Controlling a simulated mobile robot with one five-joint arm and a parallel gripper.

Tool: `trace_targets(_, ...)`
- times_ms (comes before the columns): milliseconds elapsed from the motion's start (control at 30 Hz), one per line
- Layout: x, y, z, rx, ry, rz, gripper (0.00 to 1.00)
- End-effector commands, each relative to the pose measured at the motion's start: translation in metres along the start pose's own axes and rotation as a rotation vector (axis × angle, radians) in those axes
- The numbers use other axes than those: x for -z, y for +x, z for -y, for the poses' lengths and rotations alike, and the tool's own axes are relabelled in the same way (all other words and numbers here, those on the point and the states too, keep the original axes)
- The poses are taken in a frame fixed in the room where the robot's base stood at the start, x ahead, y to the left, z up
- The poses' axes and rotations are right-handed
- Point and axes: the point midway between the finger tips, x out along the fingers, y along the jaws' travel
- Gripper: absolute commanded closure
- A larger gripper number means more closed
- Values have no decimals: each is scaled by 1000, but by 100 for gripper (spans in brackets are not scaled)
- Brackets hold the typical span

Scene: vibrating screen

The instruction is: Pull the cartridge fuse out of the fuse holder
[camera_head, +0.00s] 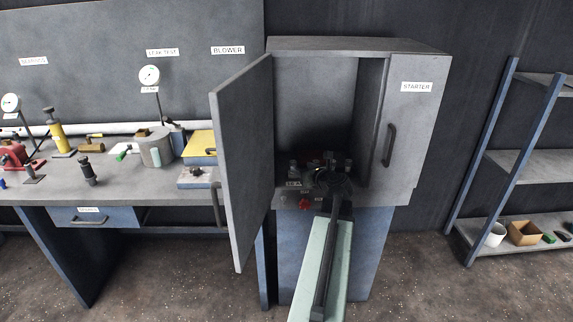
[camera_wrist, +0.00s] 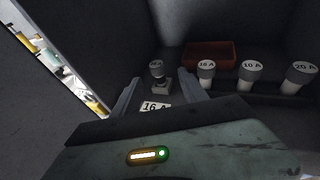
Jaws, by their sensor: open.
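In the wrist view, a small cartridge fuse (camera_wrist: 156,69) with a grey, labelled cap stands upright in a low fuse holder (camera_wrist: 159,88). A "16 A" plate (camera_wrist: 156,106) lies in front of the holder. My gripper (camera_wrist: 160,79) is open, with one finger on each side of the fuse in the picture. The fuse appears beyond the fingertips, and no contact shows. In the head view, my gripper (camera_head: 328,178) reaches into the open starter cabinet (camera_head: 310,85). It hides part of the cabinet floor there.
Several spare fuses with labelled white-faced caps (camera_wrist: 249,72) stand in a row at the right. A reddish-brown tray (camera_wrist: 208,52) sits behind. The open cabinet door (camera_head: 243,160) stands left of my arm. A red knob (camera_head: 304,204) is on the front below.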

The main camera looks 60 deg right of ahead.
Motion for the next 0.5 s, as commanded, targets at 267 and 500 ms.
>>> trace_targets(267, 0, 13, -4, -7, -4, 0, 49)
trace_targets(500, 1, 53, -4, -9, -4, -1, 49)
